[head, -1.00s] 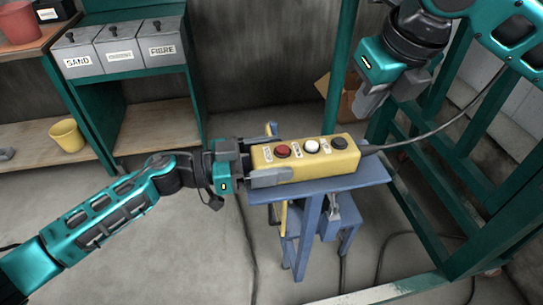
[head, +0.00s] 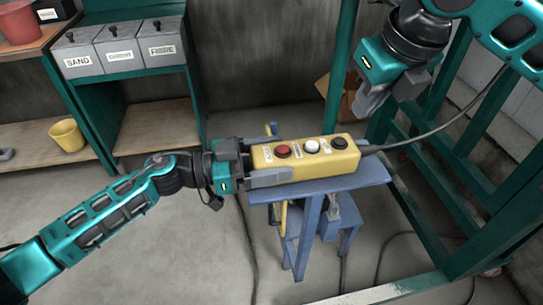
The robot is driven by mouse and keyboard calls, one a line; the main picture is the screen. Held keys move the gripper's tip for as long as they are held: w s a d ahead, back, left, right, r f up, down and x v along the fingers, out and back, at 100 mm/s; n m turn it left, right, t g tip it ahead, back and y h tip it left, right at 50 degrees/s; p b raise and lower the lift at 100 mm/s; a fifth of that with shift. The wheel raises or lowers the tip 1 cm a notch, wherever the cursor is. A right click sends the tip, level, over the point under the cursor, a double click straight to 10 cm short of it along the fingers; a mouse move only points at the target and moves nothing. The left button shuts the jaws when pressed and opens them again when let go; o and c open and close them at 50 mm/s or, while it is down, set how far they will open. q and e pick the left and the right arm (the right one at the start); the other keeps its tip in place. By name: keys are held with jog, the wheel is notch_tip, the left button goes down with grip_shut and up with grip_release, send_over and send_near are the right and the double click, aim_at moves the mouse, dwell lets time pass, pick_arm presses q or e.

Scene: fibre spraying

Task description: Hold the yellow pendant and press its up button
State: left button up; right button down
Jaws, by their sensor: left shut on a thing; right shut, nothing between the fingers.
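The yellow pendant (head: 325,166) is in the middle of the head view, above or on a small blue stand (head: 358,179). Its top carries a red button (head: 282,151), a white button (head: 311,146) and a black button (head: 340,143), with labels too small to read. A cable leaves its right end. My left gripper (head: 268,165) is shut on the pendant's left end. My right gripper (head: 372,101) is shut and empty, above and to the right of the pendant, apart from it. Whether the pendant touches the stand I cannot tell.
Grey bins (head: 118,47) labelled SAND, CEMENT and FIBRE stand on a shelf at the upper left. A yellow bucket (head: 67,136) is on the lower shelf. A green frame (head: 440,200) stands at the right. Cables lie on the floor (head: 130,240).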

aim_at(342, 144)
jog(key=w+m+t, duration=0.1)
jog(key=m, duration=0.8)
jog(key=w+r+m+t+y, duration=0.1)
jog(key=m+t, duration=0.1)
jog(key=m, duration=0.7)
jog(key=w+a+r+m+t+y, duration=0.1)
jog(key=m, duration=0.8)
jog(key=shift+t, duration=0.4)
jog(key=shift+f, duration=0.1)
jog(key=shift+f, duration=4.35)
jog(key=shift+f, duration=0.4)
